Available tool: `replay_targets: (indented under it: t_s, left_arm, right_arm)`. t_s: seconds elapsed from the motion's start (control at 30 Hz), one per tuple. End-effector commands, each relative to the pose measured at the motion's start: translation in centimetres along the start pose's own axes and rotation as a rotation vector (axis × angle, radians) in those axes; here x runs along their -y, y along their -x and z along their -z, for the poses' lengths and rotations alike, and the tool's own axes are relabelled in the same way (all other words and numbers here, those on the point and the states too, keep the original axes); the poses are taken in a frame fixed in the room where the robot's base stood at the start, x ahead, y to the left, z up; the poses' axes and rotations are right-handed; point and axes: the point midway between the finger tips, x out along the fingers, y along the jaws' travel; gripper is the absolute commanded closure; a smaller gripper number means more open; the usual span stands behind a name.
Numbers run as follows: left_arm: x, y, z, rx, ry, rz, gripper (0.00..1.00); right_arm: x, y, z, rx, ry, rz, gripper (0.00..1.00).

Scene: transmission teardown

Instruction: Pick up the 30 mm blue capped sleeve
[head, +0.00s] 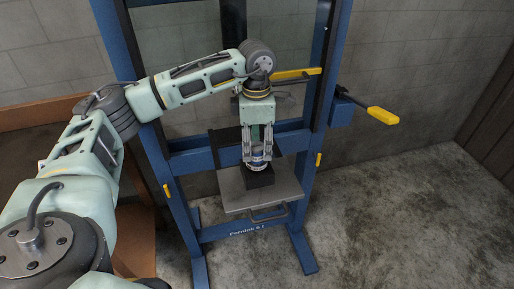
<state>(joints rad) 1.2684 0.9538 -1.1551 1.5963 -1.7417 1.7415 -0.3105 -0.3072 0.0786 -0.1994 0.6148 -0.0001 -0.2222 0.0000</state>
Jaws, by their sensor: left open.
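My left gripper (257,158) points down over the grey plate of the blue press frame. Its two fingers are open, one on each side of a small round part (259,164) with pale and dark bands. This part looks like the capped sleeve, but it is too small and too covered by the fingers to be sure of its blue colour. It sits on top of a black block (259,179). I cannot tell whether the fingers touch it. My right gripper is not in view.
The grey plate (236,201) has bare room around the block and a handle at its front. Blue press posts (327,95) stand on both sides of my gripper. A yellow-ended lever (382,116) sticks out right. A brown wooden bench (137,235) stands at left.

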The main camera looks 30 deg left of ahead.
Motion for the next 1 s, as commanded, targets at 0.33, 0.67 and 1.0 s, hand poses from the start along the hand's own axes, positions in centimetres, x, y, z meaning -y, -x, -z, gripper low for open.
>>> replay_targets:
  t_s: [0.33,0.67,1.0]
  left_arm:
    - [0.0,-0.2,0.0,0.002,0.000,-0.001,0.63]
    - [0.0,-0.2,0.0,0.002,0.000,-0.002,0.92]
    - [-0.1,-0.1,-0.1,0.004,0.001,-0.003,1.00]
  right_arm:
    - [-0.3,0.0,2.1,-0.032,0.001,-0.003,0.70]
    - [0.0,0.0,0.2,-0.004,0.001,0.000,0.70]
    - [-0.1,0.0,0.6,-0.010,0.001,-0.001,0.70]
